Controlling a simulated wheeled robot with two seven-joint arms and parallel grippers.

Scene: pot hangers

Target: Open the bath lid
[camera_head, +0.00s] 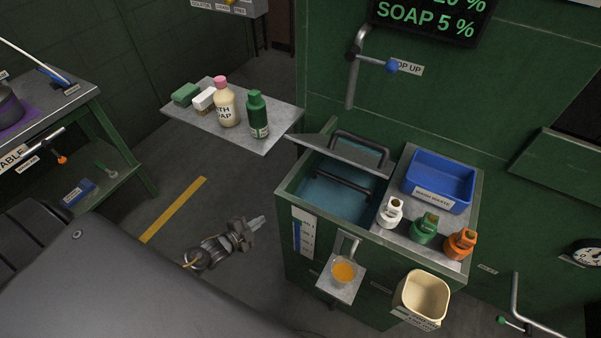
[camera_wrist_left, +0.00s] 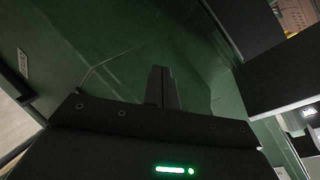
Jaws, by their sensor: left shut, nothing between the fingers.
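The bath (camera_head: 286,190) is a green tank with a metal rim, right of centre in the head view. Its grey lid (camera_head: 345,151) is raised and tilted at the back of the opening, with a dark bar handle (camera_head: 362,139) on it. Blue-green water (camera_head: 322,192) shows below, with a second dark bar over it. My left gripper (camera_head: 259,222) is to the left of the bath, apart from it and from the lid. Its fingers are together and empty, as the left wrist view (camera_wrist_left: 161,86) also shows against a green surface. My right gripper is out of view.
A shelf (camera_head: 245,138) with bottles and soap blocks stands behind left of the bath. A blue bin (camera_head: 441,181) and several capped bottles occupy the counter right of the opening. A small ledge with an orange cup (camera_head: 343,271) and a cream bin (camera_head: 424,297) project in front.

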